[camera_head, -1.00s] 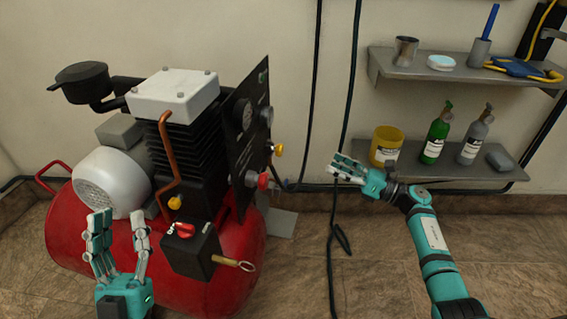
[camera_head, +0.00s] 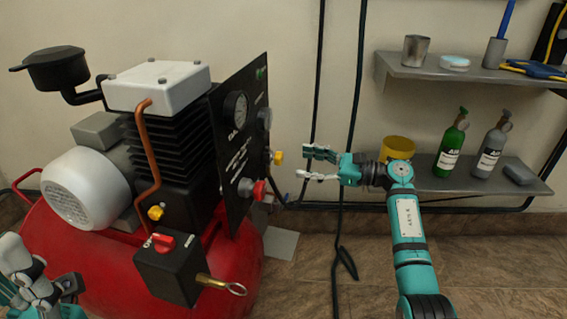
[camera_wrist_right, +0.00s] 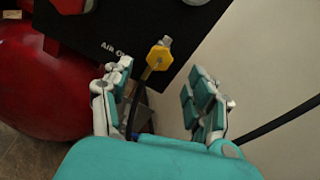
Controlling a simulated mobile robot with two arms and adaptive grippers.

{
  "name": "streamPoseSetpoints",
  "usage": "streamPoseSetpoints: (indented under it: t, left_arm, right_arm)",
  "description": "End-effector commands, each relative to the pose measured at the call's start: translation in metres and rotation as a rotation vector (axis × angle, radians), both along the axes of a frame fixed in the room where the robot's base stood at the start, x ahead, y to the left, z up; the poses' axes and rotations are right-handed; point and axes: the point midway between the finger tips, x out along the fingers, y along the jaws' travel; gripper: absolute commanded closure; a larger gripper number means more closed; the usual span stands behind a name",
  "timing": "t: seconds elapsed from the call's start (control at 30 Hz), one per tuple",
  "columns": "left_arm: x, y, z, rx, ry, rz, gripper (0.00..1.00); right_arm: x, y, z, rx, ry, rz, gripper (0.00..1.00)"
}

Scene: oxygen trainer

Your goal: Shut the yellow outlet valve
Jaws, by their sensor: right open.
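The yellow outlet valve (camera_head: 277,157) sticks out from the right side of the black gauge panel (camera_head: 240,140) on the red compressor. In the right wrist view the yellow valve knob (camera_wrist_right: 159,57) lies ahead of the fingers, slightly left of the gap's middle, with a grey tip behind it. My right gripper (camera_head: 306,164) is open and empty, just right of the valve and pointing left at it. Its two fingers also show in the right wrist view (camera_wrist_right: 158,105), apart from the valve. My left gripper (camera_head: 35,285) is at the lower left corner, partly cut off.
A red knob (camera_head: 258,190) sits below the valve on the same panel. A black box with a red switch (camera_head: 165,243) stands in front. Black cables hang down the wall behind my right gripper. Shelves (camera_head: 480,175) with bottles and a yellow cup are at right.

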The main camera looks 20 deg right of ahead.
Motion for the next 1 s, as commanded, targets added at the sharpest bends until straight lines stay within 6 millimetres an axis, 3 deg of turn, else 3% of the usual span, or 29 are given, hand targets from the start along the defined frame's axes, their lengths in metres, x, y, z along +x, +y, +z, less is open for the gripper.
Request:
streamPoseSetpoints:
  t: [0.1, 0.3, 0.73, 1.0]
  left_arm:
    - [0.000, 0.000, 0.000, 0.001, -0.020, 0.001, 0.60]
    - [0.002, -0.002, 0.002, 0.006, -0.036, 0.002, 0.60]
    - [-0.001, -0.002, 0.010, 0.006, -0.058, 0.003, 0.60]
    - [-0.001, -0.002, 0.010, 0.005, -0.059, 0.003, 0.60]
  right_arm:
    - [0.014, 0.022, -0.001, 0.004, -0.002, 0.003, 0.42]
    - [0.030, 0.045, -0.001, 0.003, 0.001, 0.001, 0.42]
    - [0.037, 0.055, 0.000, 0.001, 0.001, 0.000, 0.42]
    - [0.037, 0.055, 0.000, 0.000, 0.001, 0.001, 0.74]
